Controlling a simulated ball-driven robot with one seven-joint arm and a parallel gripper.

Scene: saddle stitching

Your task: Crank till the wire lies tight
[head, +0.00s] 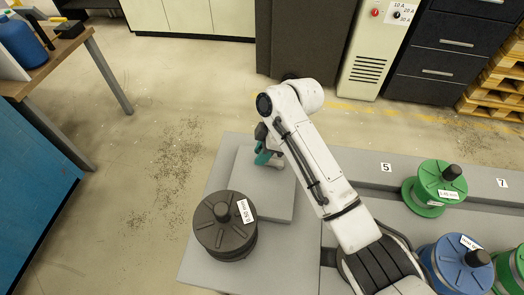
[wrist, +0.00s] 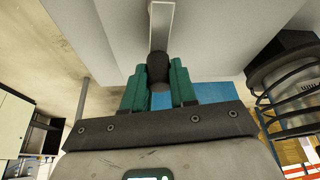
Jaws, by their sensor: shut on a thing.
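The knob sits at the end of a pale crank arm (wrist: 161,25), which runs up out of the picture. A dark spool (head: 225,225) labelled 0.50 mm is beside the housing; it also shows at the right of the wrist view (wrist: 290,85).
Green spools (head: 437,188) and a blue spool (head: 455,265) stand on the grey bench (head: 365,165) at the right, by number plates 5 and 7. A blue workbench (head: 35,190) is at the left. The floor between is clear except for scattered bits.

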